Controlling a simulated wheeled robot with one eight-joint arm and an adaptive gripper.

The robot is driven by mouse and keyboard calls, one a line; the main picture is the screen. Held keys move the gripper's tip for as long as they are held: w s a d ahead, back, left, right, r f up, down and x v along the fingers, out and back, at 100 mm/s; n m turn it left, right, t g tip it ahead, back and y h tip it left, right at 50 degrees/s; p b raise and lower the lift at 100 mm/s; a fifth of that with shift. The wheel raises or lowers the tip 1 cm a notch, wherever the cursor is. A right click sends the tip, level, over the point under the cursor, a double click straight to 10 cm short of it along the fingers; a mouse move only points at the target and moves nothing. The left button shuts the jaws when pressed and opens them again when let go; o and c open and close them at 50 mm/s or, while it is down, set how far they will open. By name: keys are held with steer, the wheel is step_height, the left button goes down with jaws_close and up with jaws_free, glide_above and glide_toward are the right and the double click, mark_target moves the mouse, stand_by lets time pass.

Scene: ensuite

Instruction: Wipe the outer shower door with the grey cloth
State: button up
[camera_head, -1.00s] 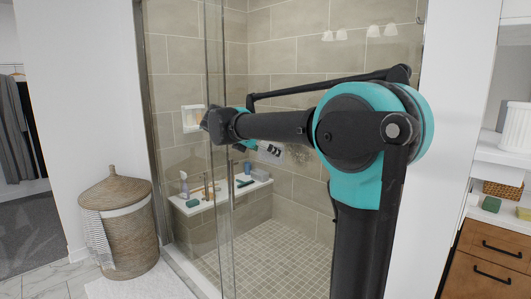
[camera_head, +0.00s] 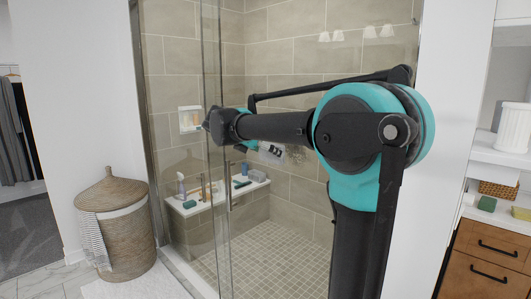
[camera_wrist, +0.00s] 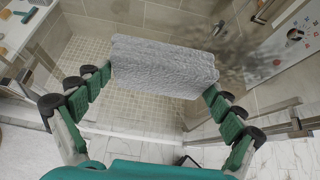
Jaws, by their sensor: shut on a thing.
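My gripper (camera_wrist: 158,80) is shut on the grey cloth (camera_wrist: 163,68), a pale textured block held between its green-padded fingers in the wrist view. The clear glass shower door shows in the head view with its upright metal handle (camera_head: 229,187). A dark speckled smudge (camera_wrist: 232,50) shows to the right of the cloth in the wrist view, and part of it (camera_head: 295,154) in the head view. I cannot tell whether the cloth touches the glass. In the head view my arm hides most of the gripper and cloth.
Behind the glass, a tiled bench (camera_head: 212,198) holds bottles and small items. A lidded wicker basket (camera_head: 122,232) stands left of the shower. A wooden drawer unit (camera_head: 488,262) and shelves stand at the right. Floor tiles (camera_head: 262,262) inside the shower are clear.

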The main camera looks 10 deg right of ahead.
steer(key=shift+s+d, duration=1.4)
steer(key=shift+s, duration=0.45)
steer(key=shift+s+d, duration=1.35)
steer(key=shift+s, duration=0.5)
steer(key=shift+s+d, duration=1.4)
steer(key=shift+s, duration=0.45)
steer(key=shift+s+d, duration=0.4)
steer(key=shift+s, duration=0.25)
steer(key=shift+s+d, duration=0.4)
steer(key=shift+s, duration=0.25)
steer(key=shift+w+a, duration=1.05)
steer(key=shift+w, duration=0.45)
steer(key=shift+w+a, duration=1)
steer(key=shift+w, duration=0.45)
steer(key=shift+w+a, duration=1.05)
steer(key=shift+w, duration=0.45)
steer(key=shift+w+a, duration=1.05)
steer(key=shift+w, duration=0.35)
steer(key=shift+w+a, duration=1.05)
steer(key=shift+w, duration=0.3)
steer(key=s+d+r, duration=0.3)
steer(key=s+d, duration=0.1)
steer(key=s, duration=0.2)
steer(key=shift+d, duration=0.15)
